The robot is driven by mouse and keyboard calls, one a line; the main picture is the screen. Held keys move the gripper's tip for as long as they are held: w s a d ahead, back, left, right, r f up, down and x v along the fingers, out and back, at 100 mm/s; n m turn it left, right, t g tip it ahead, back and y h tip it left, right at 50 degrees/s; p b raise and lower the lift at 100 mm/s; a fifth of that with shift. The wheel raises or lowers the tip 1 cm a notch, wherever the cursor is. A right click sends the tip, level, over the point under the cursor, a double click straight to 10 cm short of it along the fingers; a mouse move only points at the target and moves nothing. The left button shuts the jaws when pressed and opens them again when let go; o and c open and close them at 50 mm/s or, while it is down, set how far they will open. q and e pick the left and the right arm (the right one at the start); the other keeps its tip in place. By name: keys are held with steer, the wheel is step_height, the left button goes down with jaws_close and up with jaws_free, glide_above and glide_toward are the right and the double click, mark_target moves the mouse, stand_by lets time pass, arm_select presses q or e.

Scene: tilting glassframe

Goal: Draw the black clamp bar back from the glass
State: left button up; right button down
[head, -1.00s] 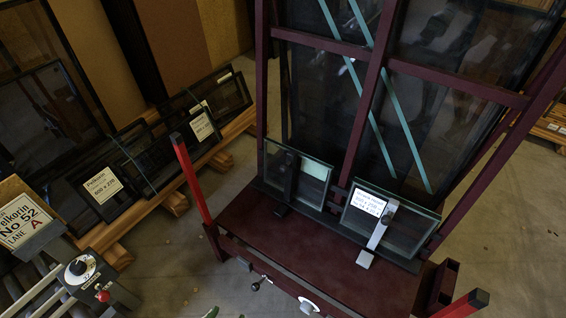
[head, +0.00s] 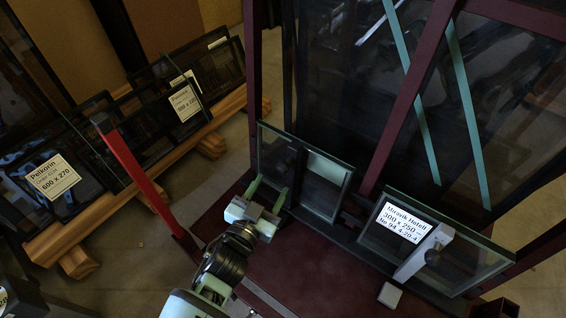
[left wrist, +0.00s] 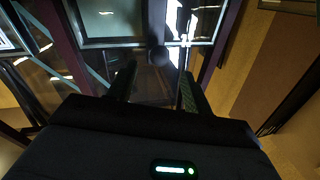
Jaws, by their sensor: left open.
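The black clamp bar (head: 297,178) stands dark and upright against the front of the left small glass pane (head: 328,196), on the ledge of the dark red frame. My left gripper (head: 268,194) is open and empty, its pale green fingers pointing at the pane just left of the bar. The bar's lower end is hard to make out in the shade. My right gripper is not in view.
A silver clamp bar (head: 422,254) lies against the labelled right pane (head: 458,262). A red post (head: 135,170) rises left of my left arm. Framed panes lean on wooden beams (head: 90,215) at the left. A tall dark red frame (head: 405,95) stands behind.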

mark_target(280, 173)
arm_select(q)
steer(key=shift+r, duration=0.1)
steer(key=shift+w+d, duration=0.1)
steer(key=shift+w, duration=0.1)
steer(key=b+x, duration=0.2)
steer(key=x, duration=0.3)
steer(key=shift+w+d, duration=0.15)
steer(key=shift+w, duration=0.2)
steer(key=shift+w+d+b, duration=0.25)
steer(key=shift+w+b, duration=0.1)
steer(key=shift+w, duration=0.3)
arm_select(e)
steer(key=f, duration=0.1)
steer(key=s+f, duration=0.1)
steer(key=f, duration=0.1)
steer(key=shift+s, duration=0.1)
